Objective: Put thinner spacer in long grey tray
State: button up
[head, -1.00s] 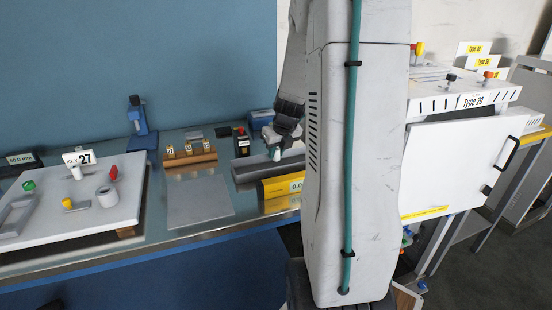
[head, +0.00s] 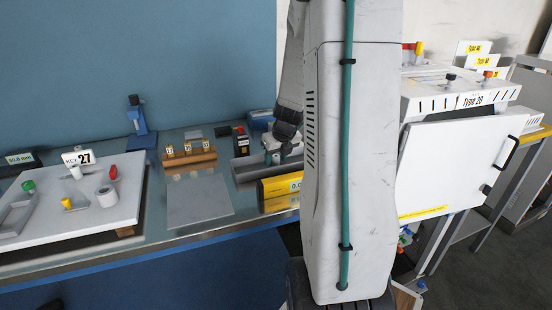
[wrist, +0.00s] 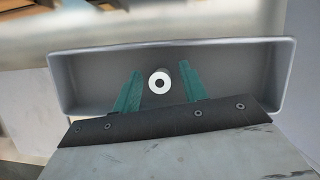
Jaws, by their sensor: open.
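The long grey tray (wrist: 88,75) fills the upper part of the wrist view. In the head view the tray (head: 243,173) lies on the bench behind a yellow block. My gripper (wrist: 160,69) is over the tray, its two teal fingers apart. A small round spacer (wrist: 153,83), with a pale ring-shaped top and a dark hole, shows between the fingers, within the tray's outline. I cannot tell whether it touches a finger. In the head view my gripper (head: 276,157) is low at the tray, and my arm hides the tray's right part. The spacer cannot be made out there.
A white board (head: 50,225) with a key sign and several small parts stands at left. A wooden block with numbered tags (head: 188,157), a yellow display block (head: 278,189) and a black box (head: 241,142) are near the tray. A grey plate (head: 198,203) lies in front.

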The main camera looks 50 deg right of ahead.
jog(key=v, duration=1.1)
jog(key=s+a+r+n+y, duration=0.1)
jog(key=a+r+n, duration=0.2)
jog(key=a+n, duration=0.7)
jog(key=s+a+r+n+y, duration=0.1)
jog(key=s+a+r+n, duration=0.1)
jog(key=a+n, duration=0.8)
jog(key=s+a+n+g, duration=0.2)
jog(key=s+a+n, duration=1)
jog(key=n, duration=0.8)
jog(key=shift+s+a+r+n+g, duration=0.2)
jog(key=shift+s+a+n+g, duration=0.15)
jog(key=shift+a+g, duration=0.1)
